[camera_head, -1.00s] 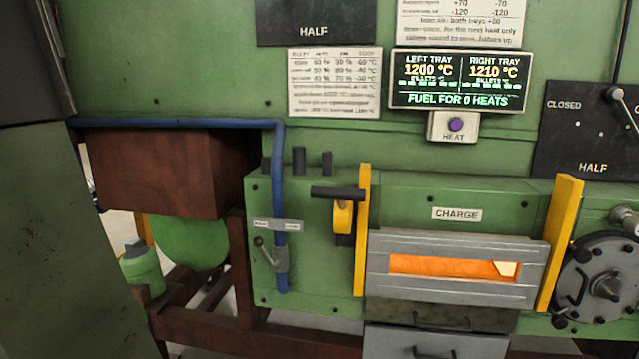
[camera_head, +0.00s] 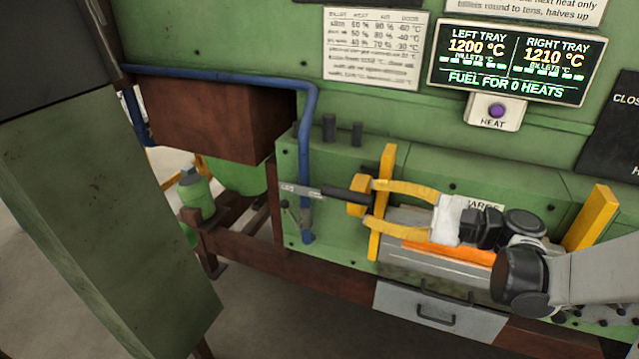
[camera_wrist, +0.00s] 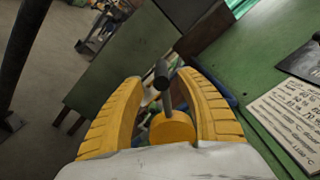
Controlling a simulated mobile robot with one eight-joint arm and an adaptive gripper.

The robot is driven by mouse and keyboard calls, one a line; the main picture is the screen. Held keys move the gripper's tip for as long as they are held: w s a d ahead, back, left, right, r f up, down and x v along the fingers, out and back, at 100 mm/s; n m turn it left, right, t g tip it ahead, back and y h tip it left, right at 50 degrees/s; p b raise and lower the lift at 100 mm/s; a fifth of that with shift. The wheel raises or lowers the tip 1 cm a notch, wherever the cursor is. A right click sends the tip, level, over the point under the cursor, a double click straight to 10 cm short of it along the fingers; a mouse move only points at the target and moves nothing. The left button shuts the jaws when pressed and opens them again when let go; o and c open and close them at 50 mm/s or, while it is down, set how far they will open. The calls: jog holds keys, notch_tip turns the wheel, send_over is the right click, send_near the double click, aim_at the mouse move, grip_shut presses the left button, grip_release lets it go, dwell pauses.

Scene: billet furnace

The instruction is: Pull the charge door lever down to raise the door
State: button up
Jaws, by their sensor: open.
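The charge door lever has a dark cylindrical handle (camera_head: 347,194) and a yellow hub at the left of the door. In the wrist view the lever's dark handle (camera_wrist: 162,74) and yellow hub (camera_wrist: 172,128) show between my fingers. My gripper (camera_head: 368,204) is open, its two yellow fingers reaching left toward the lever; I cannot tell whether they touch it. It also shows in the wrist view (camera_wrist: 165,85).
Yellow guide posts (camera_head: 382,205) stand at either side of the door. A grey drawer (camera_head: 440,312) sits below. A green cabinet (camera_head: 110,220) stands at the left; floor in front is clear.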

aim_at(342, 194)
jog(key=x, duration=0.9)
jog(key=shift+w+a, duration=0.1)
jog(key=shift+a, duration=0.05)
grip_shut()
